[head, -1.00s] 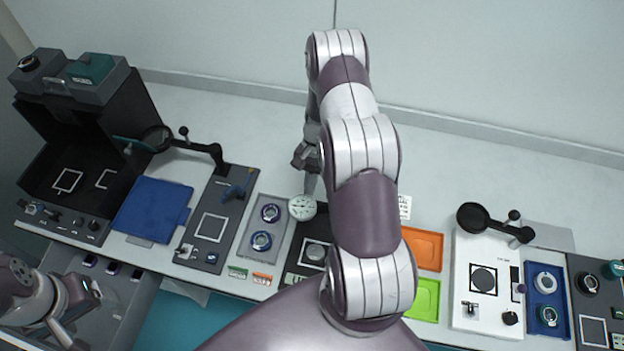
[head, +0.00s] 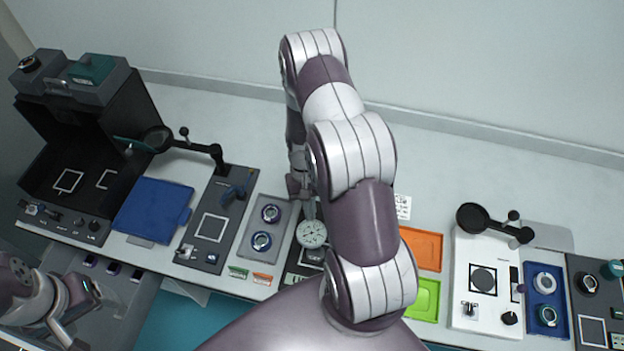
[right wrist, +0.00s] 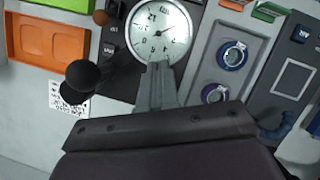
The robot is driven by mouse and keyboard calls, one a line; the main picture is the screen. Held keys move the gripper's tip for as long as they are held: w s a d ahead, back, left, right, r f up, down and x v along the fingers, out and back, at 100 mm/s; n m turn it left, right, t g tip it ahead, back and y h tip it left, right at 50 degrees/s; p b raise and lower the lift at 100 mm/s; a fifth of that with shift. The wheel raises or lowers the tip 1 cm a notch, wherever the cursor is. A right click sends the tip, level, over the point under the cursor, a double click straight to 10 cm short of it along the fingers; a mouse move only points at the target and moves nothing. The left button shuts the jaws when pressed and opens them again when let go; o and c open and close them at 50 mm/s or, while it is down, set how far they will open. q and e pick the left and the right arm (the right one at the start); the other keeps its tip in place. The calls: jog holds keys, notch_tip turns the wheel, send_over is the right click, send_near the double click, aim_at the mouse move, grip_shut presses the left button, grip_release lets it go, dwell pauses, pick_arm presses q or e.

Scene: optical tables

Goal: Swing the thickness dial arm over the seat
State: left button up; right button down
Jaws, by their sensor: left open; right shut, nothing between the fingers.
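The white round thickness dial (head: 312,234) is over the dark gauge base (head: 296,271), in front of my right gripper. In the head view it lies just behind the seat and seems to overlap part of it; the seat is mostly hidden. The dial face also shows in the right wrist view (right wrist: 160,32). My right gripper (head: 310,212) is shut and empty. Its fingertips (right wrist: 158,68) are at the dial's rim and seem to touch it. The dial's arm is largely hidden by my right arm. My left gripper (head: 88,303) is open and empty at the lower left, far from the gauge.
A grey tray (head: 284,213) with two ringed parts lies left of the gauge. Orange (head: 424,264) and green (head: 429,284) trays lie to its right. In the right wrist view a black ball knob (right wrist: 84,76) stands beside the gauge base.

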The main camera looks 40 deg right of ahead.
jog(key=shift+s+a+n, duration=0.2)
jog(key=shift+s+n, duration=0.2)
dwell(0.3)
jog(key=s+a+r+p+v, duration=0.1)
jog(key=p+v, duration=0.6)
jog(key=v, duration=1.4)
jog(key=shift+s+a+r, duration=0.4)
jog(key=shift+s+r, duration=0.2)
jog(key=shift+s, duration=0.25)
